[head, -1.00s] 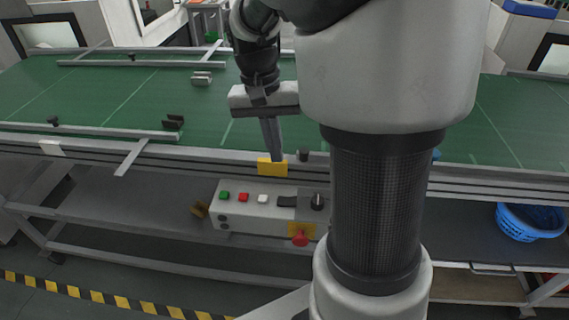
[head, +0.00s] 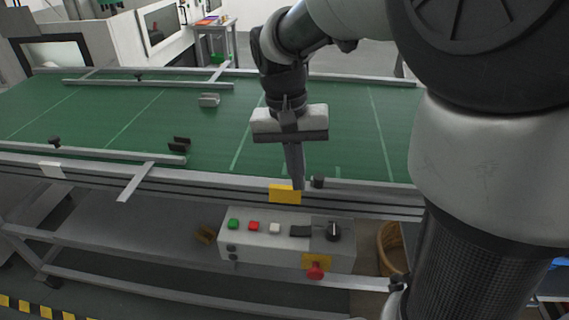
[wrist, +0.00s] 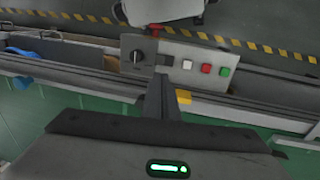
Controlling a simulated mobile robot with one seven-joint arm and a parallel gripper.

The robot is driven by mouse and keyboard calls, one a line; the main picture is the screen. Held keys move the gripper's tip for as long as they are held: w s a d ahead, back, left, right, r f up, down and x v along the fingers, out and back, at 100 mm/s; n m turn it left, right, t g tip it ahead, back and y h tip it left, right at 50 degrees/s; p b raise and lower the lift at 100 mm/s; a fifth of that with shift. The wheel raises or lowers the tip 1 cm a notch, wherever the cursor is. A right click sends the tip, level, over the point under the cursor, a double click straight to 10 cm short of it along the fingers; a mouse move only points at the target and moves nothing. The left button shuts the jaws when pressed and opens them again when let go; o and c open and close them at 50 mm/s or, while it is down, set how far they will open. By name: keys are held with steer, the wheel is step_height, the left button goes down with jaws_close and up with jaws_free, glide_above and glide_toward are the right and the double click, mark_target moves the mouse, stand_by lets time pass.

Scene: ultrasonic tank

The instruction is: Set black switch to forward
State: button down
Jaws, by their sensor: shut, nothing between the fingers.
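The black switch (head: 333,232) is a round rotary knob with a pale mark, at the right end of the grey control box (head: 270,246). It also shows in the wrist view (wrist: 137,57), left of the buttons. My gripper (head: 297,186) is shut and empty, pointing down over the conveyor's near edge. Its tips are above and left of the knob in the head view, apart from it. In the wrist view, the shut fingers (wrist: 163,82) reach toward the box below the knob. I cannot read the switch labels.
The box has green (head: 233,224), red (head: 254,226) and white (head: 275,228) buttons and a red emergency knob (head: 315,271) on its front. The green conveyor (head: 130,120) lies behind it. A yellow tag (head: 285,194) is on the rail near my fingertips. A wicker basket (head: 389,245) stands right.

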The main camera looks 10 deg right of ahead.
mark_target(307, 232)
steer(key=f+b, duration=0.1)
steer(key=f, duration=0.3)
steer(key=d+f+b, duration=0.1)
steer(key=f, duration=0.4)
steer(key=d+f+b, duration=0.1)
steer(key=f, duration=0.4)
steer(key=shift+s, duration=0.3)
steer(key=shift+s+d+f, duration=0.1)
steer(key=shift+f, duration=0.15)
steer(key=shift+w+a+r, duration=0.1)
steer(key=shift+w+a, duration=0.05)
steer(key=shift+a, duration=0.3)
steer(key=shift+w+a+r, duration=0.1)
steer(key=shift+w+a, duration=0.05)
steer(key=shift+a, duration=0.25)
steer(key=shift+r, duration=0.1)
